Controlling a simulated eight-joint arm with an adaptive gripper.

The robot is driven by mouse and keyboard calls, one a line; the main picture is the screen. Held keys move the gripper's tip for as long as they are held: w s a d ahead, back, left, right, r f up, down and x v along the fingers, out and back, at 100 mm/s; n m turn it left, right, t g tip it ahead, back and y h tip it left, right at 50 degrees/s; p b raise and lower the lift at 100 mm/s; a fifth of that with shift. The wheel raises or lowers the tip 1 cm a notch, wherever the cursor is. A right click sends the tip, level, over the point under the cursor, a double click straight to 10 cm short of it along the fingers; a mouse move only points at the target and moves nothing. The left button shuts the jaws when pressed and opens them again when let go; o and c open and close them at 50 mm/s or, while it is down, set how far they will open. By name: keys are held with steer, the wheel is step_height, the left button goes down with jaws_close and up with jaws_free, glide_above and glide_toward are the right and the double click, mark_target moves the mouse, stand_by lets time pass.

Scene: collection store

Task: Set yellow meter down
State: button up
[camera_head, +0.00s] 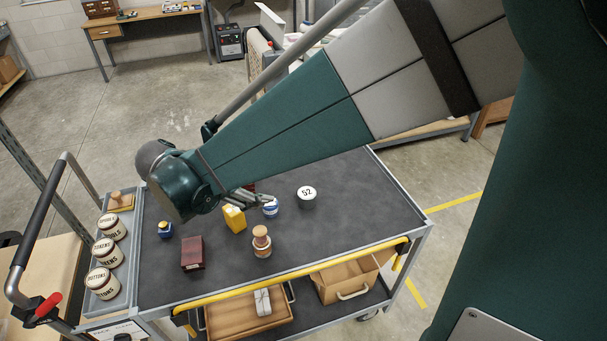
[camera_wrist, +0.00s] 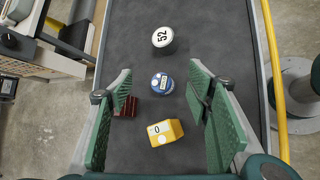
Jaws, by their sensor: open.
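The yellow meter (camera_head: 234,218) stands on the dark top of the trolley (camera_head: 340,220) in the head view. In the wrist view the yellow meter (camera_wrist: 166,132) shows a white dial with a 0. My gripper (camera_wrist: 162,88) is open, with its green fingers spread on either side of the meter and a visible gap to each. In the head view my gripper (camera_head: 252,198) is seen from the side, just above the meter and partly hidden by my wrist. The gripper holds nothing.
A blue-and-white meter (camera_wrist: 162,83) sits between the fingertips, and a dark red block (camera_wrist: 128,107) lies beside the left finger. A round item marked 52 (camera_head: 307,196), a wooden-topped jar (camera_head: 261,242), a red box (camera_head: 192,253) and a blue bottle (camera_head: 165,229) stand nearby. The trolley top's right side is clear.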

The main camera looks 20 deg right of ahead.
steer(key=s+d+r+m+t+y, duration=0.1)
steer(key=s+d+r+m+y, duration=0.1)
steer(key=s+d+m+y, duration=0.2)
steer(key=s+d+r+m+t+y, duration=0.2)
steer(key=s+d+m+y, duration=0.1)
steer(key=s+d+m, duration=0.6)
steer(key=s+m, duration=0.3)
steer(key=s, duration=0.2)
steer(key=shift+d+m+y, duration=0.2)
steer(key=shift+m+y, duration=0.1)
steer(key=shift+y, duration=0.1)
steer(key=shift+s, duration=0.1)
